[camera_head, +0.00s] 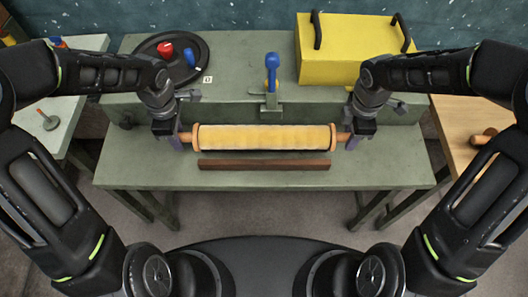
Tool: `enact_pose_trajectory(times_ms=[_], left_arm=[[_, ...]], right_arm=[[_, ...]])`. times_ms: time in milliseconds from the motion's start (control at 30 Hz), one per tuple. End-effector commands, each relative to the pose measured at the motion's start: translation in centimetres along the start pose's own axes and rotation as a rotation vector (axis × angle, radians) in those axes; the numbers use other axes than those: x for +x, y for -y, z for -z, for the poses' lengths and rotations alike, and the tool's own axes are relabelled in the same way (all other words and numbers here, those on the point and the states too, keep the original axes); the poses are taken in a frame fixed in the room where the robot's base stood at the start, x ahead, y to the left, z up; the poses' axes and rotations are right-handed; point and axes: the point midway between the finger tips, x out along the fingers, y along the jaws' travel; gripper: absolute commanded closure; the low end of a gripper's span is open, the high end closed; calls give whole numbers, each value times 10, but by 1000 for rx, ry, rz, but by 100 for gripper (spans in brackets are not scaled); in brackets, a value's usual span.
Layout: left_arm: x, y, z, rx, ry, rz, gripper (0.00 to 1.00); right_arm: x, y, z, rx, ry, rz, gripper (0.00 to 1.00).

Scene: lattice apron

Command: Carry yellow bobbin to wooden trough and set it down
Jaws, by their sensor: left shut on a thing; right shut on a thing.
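The yellow bobbin (264,137) is a long roller with orange end flanges and a wooden handle at each end. It lies level, left to right, over the green table. My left gripper (184,138) is shut on its left handle, and my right gripper (345,138) is shut on its right handle. A dark brown wooden bar (264,165), apparently the near side of the wooden trough, lies just in front of and below the bobbin. The bobbin hides what is behind this bar. I cannot tell whether the bobbin touches it.
A raised green ledge (225,95) behind carries a black round tray (146,57) with red and blue items, a blue-handled clamp (271,80) and a yellow case (350,55). A side table (52,120) stands left and a wooden one (455,125) right. The front table strip is clear.

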Motion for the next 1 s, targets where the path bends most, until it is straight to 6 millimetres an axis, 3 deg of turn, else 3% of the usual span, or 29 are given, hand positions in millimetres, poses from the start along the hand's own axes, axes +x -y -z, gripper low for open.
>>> enact_pose_trajectory(times_ms=[433,1000], left_arm=[[7,0,0,0,0,-1,100],[50,0,0,0,0,-1,100]], right_arm=[[7,0,0,0,0,-1,100],[50,0,0,0,0,-1,100]])
